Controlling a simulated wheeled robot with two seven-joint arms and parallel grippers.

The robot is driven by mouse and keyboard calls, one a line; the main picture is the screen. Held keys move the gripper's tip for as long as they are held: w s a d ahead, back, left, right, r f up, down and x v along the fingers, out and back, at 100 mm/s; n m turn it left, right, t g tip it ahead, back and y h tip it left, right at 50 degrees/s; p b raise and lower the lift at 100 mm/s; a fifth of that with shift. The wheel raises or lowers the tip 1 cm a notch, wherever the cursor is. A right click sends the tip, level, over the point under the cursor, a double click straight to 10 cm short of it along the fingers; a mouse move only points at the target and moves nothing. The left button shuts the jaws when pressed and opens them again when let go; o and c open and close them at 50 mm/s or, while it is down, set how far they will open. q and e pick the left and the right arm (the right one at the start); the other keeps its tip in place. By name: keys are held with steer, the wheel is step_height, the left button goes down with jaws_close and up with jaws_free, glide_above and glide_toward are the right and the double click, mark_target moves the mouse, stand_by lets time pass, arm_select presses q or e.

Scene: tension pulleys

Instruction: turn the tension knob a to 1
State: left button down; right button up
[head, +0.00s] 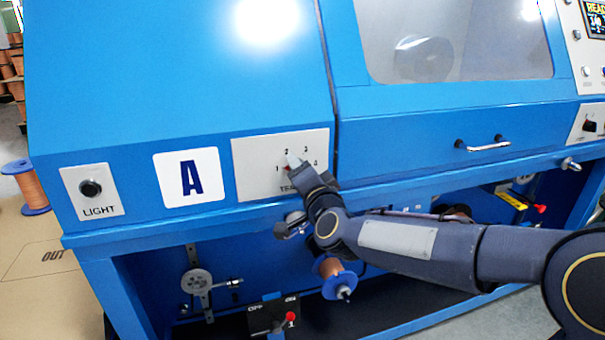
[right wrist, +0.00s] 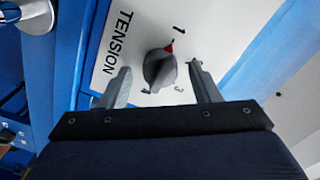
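The tension knob (right wrist: 158,70) is dark grey with a red pointer mark, on a white panel lettered TENSION (right wrist: 117,45). Its red mark (right wrist: 169,48) points towards the numeral 1 (right wrist: 178,28). My right gripper (right wrist: 159,67) is open, with one finger on each side of the knob and visible gaps to both. In the head view my right gripper (head: 298,164) is at the white panel (head: 255,183) and mostly covers the knob; only a bit of red shows near the 1. The A sign (head: 206,186) is left of that panel. My left gripper is not in view.
A LIGHT button (head: 91,188) is on the far left of the blue machine (head: 180,80). Below are a pulley (head: 197,282), a copper spool (head: 338,282) and a red-tipped switch (head: 290,317). A drawer handle (head: 483,145) sticks out on the right.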

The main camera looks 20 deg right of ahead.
steer(key=s, duration=0.7)
steer(key=shift+s+p, duration=0.3)
steer(key=shift+s, duration=0.1)
steer(key=shift+d, duration=0.15)
steer(key=s+d+f+n+g+y, duration=0.2)
steer(key=s+f+n+g, duration=0.35)
steer(key=s+f, duration=0.6)
steer(key=s+d+f+n+g+y, duration=0.1)
steer(key=s+f+n+g, duration=0.45)
steer(key=s, duration=1.05)
step_height(320, 180, up, 22)
steer(key=m+g+p, duration=0.1)
steer(key=p, duration=2.1)
steer(key=shift+f, duration=0.25)
